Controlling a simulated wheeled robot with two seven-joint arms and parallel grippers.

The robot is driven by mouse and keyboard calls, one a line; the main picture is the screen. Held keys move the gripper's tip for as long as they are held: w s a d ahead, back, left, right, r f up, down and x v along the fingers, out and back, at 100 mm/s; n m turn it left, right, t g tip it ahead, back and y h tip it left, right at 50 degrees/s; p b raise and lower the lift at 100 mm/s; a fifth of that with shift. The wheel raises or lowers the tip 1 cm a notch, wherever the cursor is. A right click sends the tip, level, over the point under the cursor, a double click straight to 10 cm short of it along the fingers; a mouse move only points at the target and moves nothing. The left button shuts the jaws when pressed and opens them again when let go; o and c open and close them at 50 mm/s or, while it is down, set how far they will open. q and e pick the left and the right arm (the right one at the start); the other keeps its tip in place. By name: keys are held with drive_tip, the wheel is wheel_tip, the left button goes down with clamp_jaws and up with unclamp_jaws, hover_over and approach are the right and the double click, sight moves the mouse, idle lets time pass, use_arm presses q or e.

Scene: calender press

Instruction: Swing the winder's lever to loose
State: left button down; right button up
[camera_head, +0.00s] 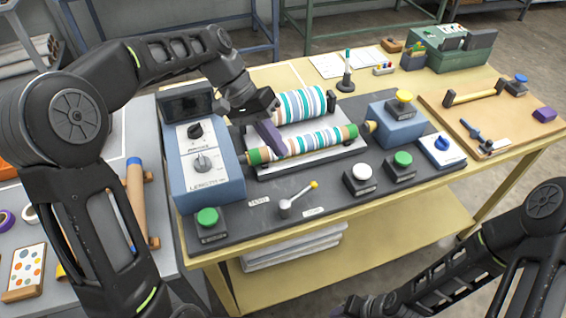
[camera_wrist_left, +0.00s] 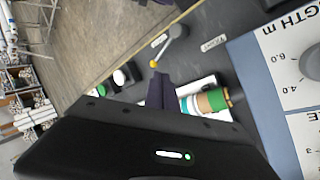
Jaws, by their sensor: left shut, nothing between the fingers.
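The lever (camera_head: 298,197) is a short grey bar with a yellow tip on a grey pivot, standing on the dark panel in front of the rollers. It leans to the right and back in the head view. A small white label lies on each side of it; their print is too small to read surely. The lever also shows in the left wrist view (camera_wrist_left: 166,48). My left gripper (camera_head: 273,142) is shut and empty, its purple fingers over the left end of the front striped roll (camera_head: 310,141), apart from the lever. My right gripper (camera_head: 368,305) shows only partly at the bottom edge.
The blue box with dials (camera_head: 207,160) stands left of the lever. A green button (camera_head: 207,217) is at the front left; white (camera_head: 360,175) and green (camera_head: 402,160) buttons are to the right. The panel around the lever is clear.

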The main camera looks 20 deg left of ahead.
use_arm(q)
drive_tip(key=shift+w+p+v, duration=0.25)
drive_tip(key=shift+p+v, duration=0.1)
drive_tip(key=shift+v, duration=0.75)
drive_tip(key=shift+w+p+v, duration=0.25)
drive_tip(key=shift+p+v, duration=0.05)
drive_tip(key=shift+v, duration=0.8)
drive_tip(key=shift+d, duration=0.1)
